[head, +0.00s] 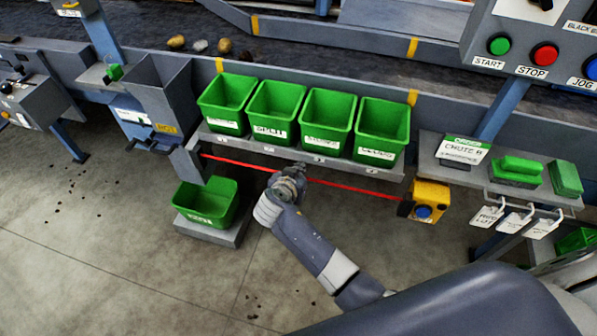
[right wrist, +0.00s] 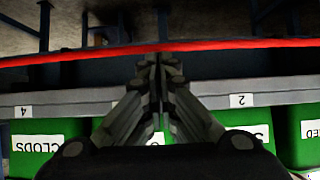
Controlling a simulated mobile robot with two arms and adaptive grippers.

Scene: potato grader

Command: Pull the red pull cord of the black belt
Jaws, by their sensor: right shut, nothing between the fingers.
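The red pull cord (head: 345,187) runs in a straight, taut line below the shelf with the green bins, ending near a yellow switch box (head: 428,199) with a blue button. It also crosses the upper part of the right wrist view (right wrist: 240,43). My right gripper (head: 290,177) is at the middle of the cord and hides a short stretch of it. In the right wrist view its fingers (right wrist: 158,62) are together and empty, with the tips at the cord's lower edge; I cannot tell whether they touch. The dark belt (head: 320,62) lies behind the bins. My left gripper is not in view.
Several green bins stand on a grey shelf (head: 290,151) above the cord. Another green bin (head: 206,203) stands low at left. A control panel (head: 540,45) and a side shelf with hanging tags (head: 515,219) are at right. The floor in front is open.

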